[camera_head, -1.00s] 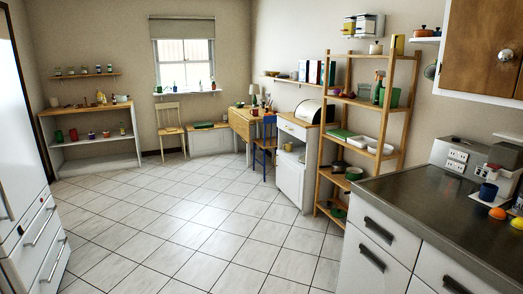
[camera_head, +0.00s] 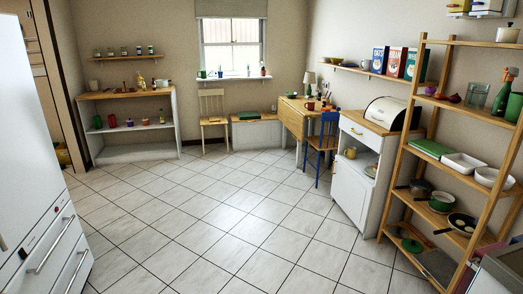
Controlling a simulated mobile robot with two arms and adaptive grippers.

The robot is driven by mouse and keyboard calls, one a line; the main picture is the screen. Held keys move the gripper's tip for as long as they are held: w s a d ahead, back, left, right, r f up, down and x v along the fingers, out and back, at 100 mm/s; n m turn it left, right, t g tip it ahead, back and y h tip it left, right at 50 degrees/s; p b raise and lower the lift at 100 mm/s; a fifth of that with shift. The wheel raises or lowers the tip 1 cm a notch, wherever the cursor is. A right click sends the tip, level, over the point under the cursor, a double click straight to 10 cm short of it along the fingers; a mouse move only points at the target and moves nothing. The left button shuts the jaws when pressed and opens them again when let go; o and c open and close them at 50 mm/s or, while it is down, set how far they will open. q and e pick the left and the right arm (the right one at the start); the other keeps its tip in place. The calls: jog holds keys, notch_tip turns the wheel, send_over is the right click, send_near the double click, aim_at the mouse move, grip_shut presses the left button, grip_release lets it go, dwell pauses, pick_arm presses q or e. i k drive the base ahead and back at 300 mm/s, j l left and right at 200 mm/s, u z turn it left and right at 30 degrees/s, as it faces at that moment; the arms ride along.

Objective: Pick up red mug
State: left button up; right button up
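A small red mug (camera_head: 310,105) stands on the wooden drop-leaf table (camera_head: 291,115) near the far right corner of the room. Another small red item (camera_head: 112,121) stands on the middle shelf of the low unit at the far left; it is too small to tell whether it is a mug. Neither of my grippers is in view.
A blue chair (camera_head: 327,142) stands in front of the table, beside a white cabinet (camera_head: 354,180) with a bread bin (camera_head: 391,114). A wooden shelf rack (camera_head: 408,150) is at the right, white drawers (camera_head: 50,240) at the left. The tiled floor between is clear.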

aim_at(312, 104)
jog(key=i, duration=3.75)
jog(key=i+z, duration=0.1)
jog(key=i, duration=0.5)
jog(key=i+j, duration=0.1)
jog(key=i, duration=0.55)
jog(key=i+j+z, duration=0.15)
jog(key=i, duration=0.45)
jog(key=i+j+z, duration=0.1)
jog(key=i+z, duration=0.4)
jog(key=i+j+z, duration=0.25)
jog(key=z, duration=0.25)
jog(key=i+j+z, duration=0.25)
jog(key=j+z, duration=0.25)
jog(key=i+j+z, duration=0.25)
jog(key=j+z, duration=0.2)
jog(key=l, duration=0.1)
